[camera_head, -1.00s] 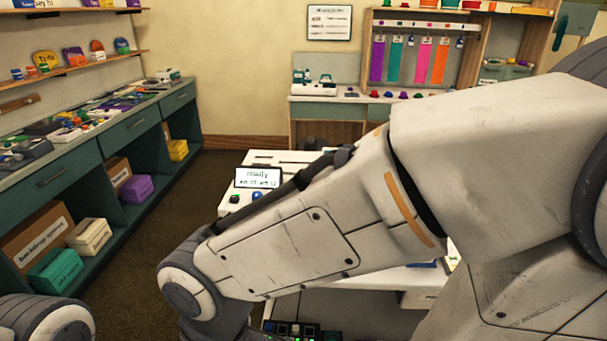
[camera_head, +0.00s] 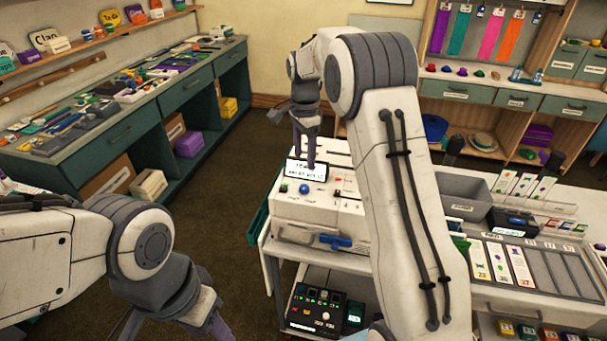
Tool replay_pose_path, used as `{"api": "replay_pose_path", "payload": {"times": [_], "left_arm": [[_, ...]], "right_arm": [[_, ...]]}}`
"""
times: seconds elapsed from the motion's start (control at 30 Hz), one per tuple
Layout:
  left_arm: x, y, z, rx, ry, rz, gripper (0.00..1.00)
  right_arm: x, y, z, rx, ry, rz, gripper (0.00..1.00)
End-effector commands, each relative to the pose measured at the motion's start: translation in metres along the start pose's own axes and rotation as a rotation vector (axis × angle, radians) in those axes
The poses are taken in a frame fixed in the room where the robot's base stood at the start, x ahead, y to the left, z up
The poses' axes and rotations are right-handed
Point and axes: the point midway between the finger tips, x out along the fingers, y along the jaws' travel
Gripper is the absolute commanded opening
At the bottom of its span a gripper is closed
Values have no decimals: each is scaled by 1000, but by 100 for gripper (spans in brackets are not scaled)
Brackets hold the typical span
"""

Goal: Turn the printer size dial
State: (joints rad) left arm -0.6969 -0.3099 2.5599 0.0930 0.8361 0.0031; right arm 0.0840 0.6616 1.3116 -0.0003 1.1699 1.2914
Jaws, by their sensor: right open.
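The white printer (camera_head: 290,210) stands on a white table in the middle of the view, with a small lit display (camera_head: 307,171) on top. A round blue knob (camera_head: 304,188) and a small green button (camera_head: 284,187) sit in front of the display. I cannot tell which control is the size dial. My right gripper (camera_head: 305,152) is open, pointing down over the back of the printer, just behind the display. It holds nothing visible. My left gripper (camera_head: 205,326) is at the bottom left, partly cut off by the frame edge, away from the printer.
A black control box (camera_head: 324,312) sits on the shelf below the printer. A grey bin (camera_head: 462,190) and a card rack (camera_head: 540,270) stand to the right on the table. My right forearm hides part of the table. Floor is clear left of the printer.

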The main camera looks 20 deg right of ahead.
Motion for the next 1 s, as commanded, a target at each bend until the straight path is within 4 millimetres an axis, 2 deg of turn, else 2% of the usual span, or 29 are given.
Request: {"api": "replay_pose_path", "payload": {"times": [0.13, 0.4, 0.6, 0.77, 1.0], "left_arm": [[-6, 0, 0, 1, 0, 0, 50], [-22, 2, -1, 4, 0, 0, 50], [-30, 2, -2, 5, 0, 0, 50], [-32, 2, -2, 6, 0, 0, 50], [-31, 2, -2, 6, 0, 0, 50]], "right_arm": [[16, 0, -1, 9, -1, 4, 67], [65, 0, 0, 5, -1, 4, 67], [93, -1, 0, 5, 0, 1, 67], [102, -1, 0, 4, 0, -1, 67], [103, -1, 0, 4, 0, -2, 67]]}}
